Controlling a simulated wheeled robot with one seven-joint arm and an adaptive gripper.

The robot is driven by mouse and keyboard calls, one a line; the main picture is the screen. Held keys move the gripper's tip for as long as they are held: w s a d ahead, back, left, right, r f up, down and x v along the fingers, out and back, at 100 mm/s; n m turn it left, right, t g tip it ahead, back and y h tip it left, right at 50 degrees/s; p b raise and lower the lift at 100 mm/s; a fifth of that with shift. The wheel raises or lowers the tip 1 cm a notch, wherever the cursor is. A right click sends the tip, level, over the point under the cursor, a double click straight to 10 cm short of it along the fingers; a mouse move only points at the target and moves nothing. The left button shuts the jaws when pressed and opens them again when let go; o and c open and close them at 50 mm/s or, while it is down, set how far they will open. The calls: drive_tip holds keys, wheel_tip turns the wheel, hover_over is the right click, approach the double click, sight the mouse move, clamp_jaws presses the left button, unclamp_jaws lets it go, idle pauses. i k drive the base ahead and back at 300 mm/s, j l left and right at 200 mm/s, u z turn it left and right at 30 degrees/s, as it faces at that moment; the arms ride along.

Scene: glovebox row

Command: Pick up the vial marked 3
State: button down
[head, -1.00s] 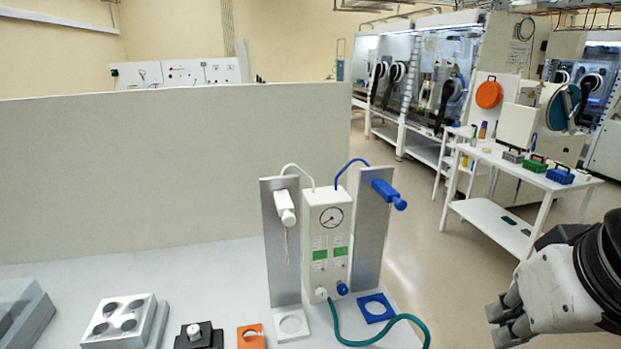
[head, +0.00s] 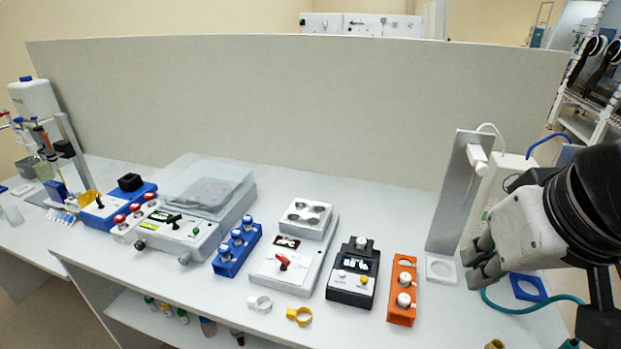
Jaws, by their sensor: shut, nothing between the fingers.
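No vial shows a readable 3, so I cannot tell which one it is. White-capped vials (head: 404,300) stand in an orange rack (head: 401,320) at the right of the bench. Blue-capped vials (head: 237,237) stand in a blue rack (head: 229,270) left of the middle. Red-capped vials (head: 134,208) stand in a row further left. My gripper (head: 478,266) is at the right, above the bench beside the grey stand, with its fingers together and empty. It is to the right of the orange rack and apart from it.
A black device (head: 352,290), a white device with a red knob (head: 285,265) and a clear-lidded machine (head: 190,225) stand along the bench. A grey stand (head: 452,205) and a teal hose (head: 540,303) are near my gripper. A tall panel (head: 290,110) closes the back.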

sight(361, 243)
drive_tip(key=z, duration=1.2)
drive_tip(key=j+u, duration=0.1)
drive_tip(key=u, duration=0.25)
drive_tip(key=j+u, duration=0.15)
drive_tip(key=u, duration=0.25)
drive_tip(key=k+j+u, duration=0.1)
drive_tip(key=u, duration=0.25)
drive_tip(key=i+j+u, duration=0.35)
drive_tip(key=i+j, duration=0.25)
drive_tip(key=i, duration=0.15)
